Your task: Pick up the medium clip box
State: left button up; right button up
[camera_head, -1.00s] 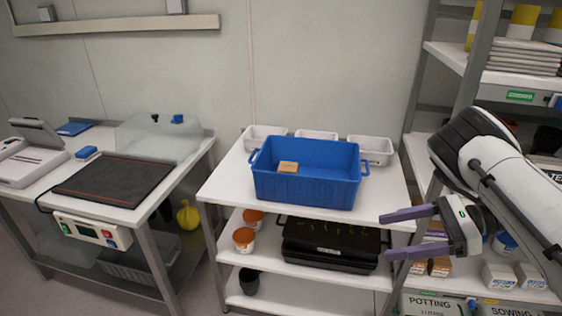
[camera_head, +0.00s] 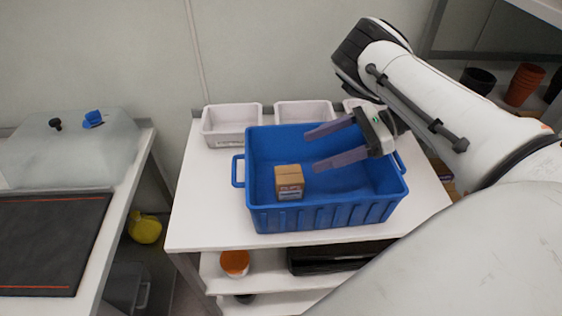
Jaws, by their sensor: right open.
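A small brown cardboard box (camera_head: 289,181), likely the clip box, sits inside the blue crate (camera_head: 322,217), left of its middle. It has a printed label on its front face. The crate stands on the white shelf cart (camera_head: 205,215). My right gripper (camera_head: 314,149) is open and empty, over the crate's right part. Its two fingers point left toward the box, apart from it and to its upper right. My left gripper is not in view.
White bins (camera_head: 231,121) stand behind the crate. A dark mat (camera_head: 50,243) and a translucent container (camera_head: 70,150) are on the left table. An orange-lidded tub (camera_head: 235,262) is on the lower shelf. Pots (camera_head: 523,84) stand at the right.

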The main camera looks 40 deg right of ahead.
send_near(291, 173)
jog(key=x, duration=0.3)
jog(key=shift+s+a+f, duration=0.15)
jog(key=shift+f, duration=0.1)
jog(key=x, duration=0.6)
jog(key=shift+w+a+f, duration=0.1)
jog(key=shift+w+a, duration=0.15)
jog(key=shift+a, duration=0.05)
jog(key=c, duration=1.2)
